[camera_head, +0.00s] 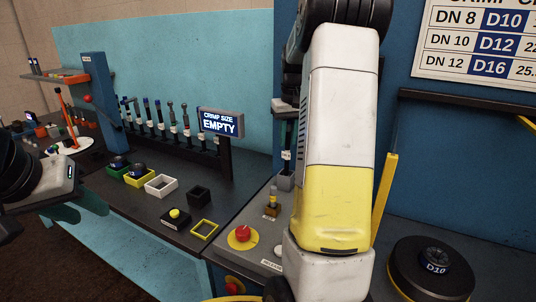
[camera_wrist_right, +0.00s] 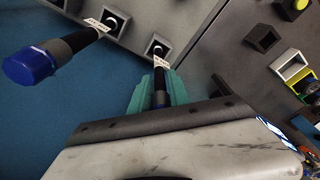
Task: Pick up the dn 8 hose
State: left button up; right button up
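In the right wrist view, a dark hose (camera_wrist_right: 160,84) stands in a square grey holder with a white tag too small to read, so I cannot confirm it is the dn 8 hose. The teal fingers of my right gripper (camera_wrist_right: 160,92) lie on both sides of it; whether they press on it is unclear. A second hose (camera_wrist_right: 50,52) with a blue end stands to its left. In the head view, my right arm hides most of this area; a tagged hose (camera_head: 286,155) shows at its left edge. My left gripper (camera_head: 80,208) is open and empty at the left.
A row of upright tools or hoses (camera_head: 160,118) stands behind the bench. The display (camera_head: 221,123) reads "CRIMP SIZE EMPTY". Small square trays (camera_head: 161,186) and a red button (camera_head: 243,233) are on the bench. A round black piece marked D10 (camera_head: 434,266) lies at right, below a size chart (camera_head: 480,38).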

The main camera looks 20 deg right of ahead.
grip_shut()
dwell(1.1)
